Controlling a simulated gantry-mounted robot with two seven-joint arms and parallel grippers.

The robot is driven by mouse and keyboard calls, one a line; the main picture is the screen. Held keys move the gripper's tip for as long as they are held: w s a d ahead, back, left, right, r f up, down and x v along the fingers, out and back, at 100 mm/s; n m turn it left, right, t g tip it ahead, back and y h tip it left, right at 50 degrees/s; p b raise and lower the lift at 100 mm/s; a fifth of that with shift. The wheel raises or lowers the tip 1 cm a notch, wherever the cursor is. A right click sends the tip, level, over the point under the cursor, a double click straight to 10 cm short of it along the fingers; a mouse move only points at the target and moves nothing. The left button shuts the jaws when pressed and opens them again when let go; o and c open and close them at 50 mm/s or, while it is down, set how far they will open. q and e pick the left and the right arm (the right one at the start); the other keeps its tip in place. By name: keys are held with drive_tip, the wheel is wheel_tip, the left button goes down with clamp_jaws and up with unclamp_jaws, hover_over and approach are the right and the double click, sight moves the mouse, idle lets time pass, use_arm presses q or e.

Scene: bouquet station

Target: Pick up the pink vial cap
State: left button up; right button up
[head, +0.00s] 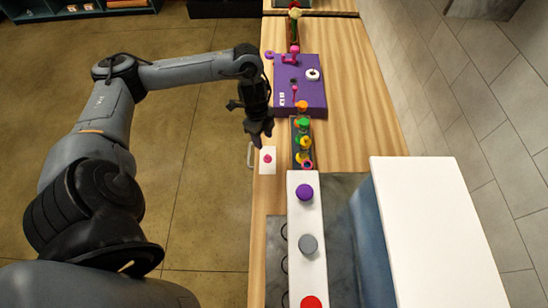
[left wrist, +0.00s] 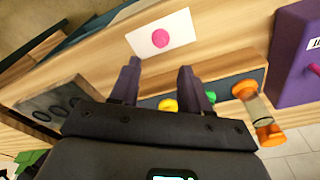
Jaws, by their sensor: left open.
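The pink vial cap (head: 267,159) lies on a small white card (head: 268,168) near the left edge of the wooden counter. In the left wrist view the pink cap (left wrist: 160,38) shows on the white card (left wrist: 142,41), beyond my fingertips and between their lines. My left gripper (head: 258,138) is above the counter edge, just behind the card in the head view, pointing down. Its two fingers (left wrist: 159,65) are apart with nothing between them. My right gripper is not in view.
A dark rack (head: 294,150) with several coloured-capped vials stands right of the card. A purple station (head: 312,95) is behind it. A white panel with purple (head: 305,192), grey (head: 308,244) and red (head: 311,302) knobs is in front, beside a large white-topped box (head: 440,225).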

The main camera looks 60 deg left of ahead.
sight(267, 156)
use_arm(q)
drive_tip(key=f, duration=0.3)
drive_tip(key=shift+d+f, duration=0.3)
drive_tip(key=shift+f, duration=0.05)
drive_tip(key=shift+w+d+f, duration=0.1)
drive_tip(key=shift+f, duration=0.9)
drive_tip(key=shift+w+d+f, duration=0.1)
drive_tip(key=shift+w+f, duration=0.05)
drive_tip(key=shift+f, duration=0.9)
drive_tip(key=shift+w+d+f, duration=0.1)
drive_tip(key=shift+f, duration=0.9)
clamp_jaws()
